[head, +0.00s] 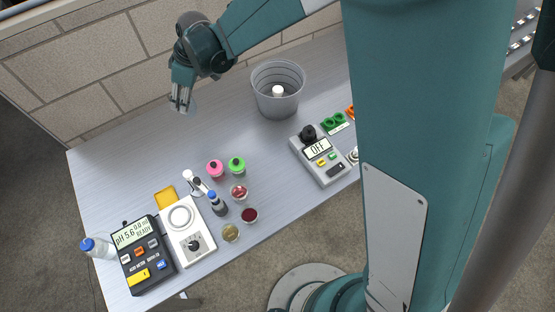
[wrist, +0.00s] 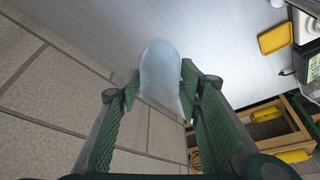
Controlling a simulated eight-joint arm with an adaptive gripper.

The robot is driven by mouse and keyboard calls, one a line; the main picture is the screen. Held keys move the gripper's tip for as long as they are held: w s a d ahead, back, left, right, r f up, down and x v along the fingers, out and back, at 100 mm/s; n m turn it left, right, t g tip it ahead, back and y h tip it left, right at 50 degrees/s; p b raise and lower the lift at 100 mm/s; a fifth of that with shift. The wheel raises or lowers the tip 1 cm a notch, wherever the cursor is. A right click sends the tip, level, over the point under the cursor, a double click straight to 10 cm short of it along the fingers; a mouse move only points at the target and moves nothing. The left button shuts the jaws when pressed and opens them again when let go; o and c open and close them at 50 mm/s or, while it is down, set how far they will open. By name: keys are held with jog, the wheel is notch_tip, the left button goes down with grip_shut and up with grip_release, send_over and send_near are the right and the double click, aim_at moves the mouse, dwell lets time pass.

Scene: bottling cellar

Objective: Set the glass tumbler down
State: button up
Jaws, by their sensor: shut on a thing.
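The glass tumbler (wrist: 160,72) is clear and pale, and it sits between the two green fingers of my gripper (wrist: 160,88) in the wrist view. My gripper is shut on it, with the rounded end of the glass pointing away from the wrist. In the head view my gripper (head: 181,104) hangs near the back edge of the grey table (head: 135,150), close to the brick wall. The glass shows only faintly there, at the fingertips. I cannot tell its exact height above the table.
A grey bin (head: 277,105) stands right of my gripper, with a white object inside. Pink (head: 215,168) and green (head: 237,164) pots, small sample cups, a stirrer (head: 188,230) and a pH meter (head: 140,252) are nearer the front. The table's back-left part is clear.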

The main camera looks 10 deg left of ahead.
jog(key=s+d, duration=0.3)
jog(key=d, duration=1.4)
jog(key=s+d+b, duration=0.1)
jog(key=s+d, duration=0.2)
jog(key=d, duration=1.4)
jog(key=shift+s+f+m+b, duration=0.15)
jog(key=shift+f+m+b, duration=0.1)
jog(key=shift+m+b, duration=0.05)
jog(key=shift+f, duration=0.15)
jog(key=shift+f+b, duration=0.45)
jog(key=shift+f, duration=2.35)
jog(key=shift+f+b, duration=0.4)
jog(key=shift+f, duration=1.65)
jog(key=shift+f, duration=0.25)
jog(key=o, duration=0.9)
jog(key=shift+r, duration=0.1)
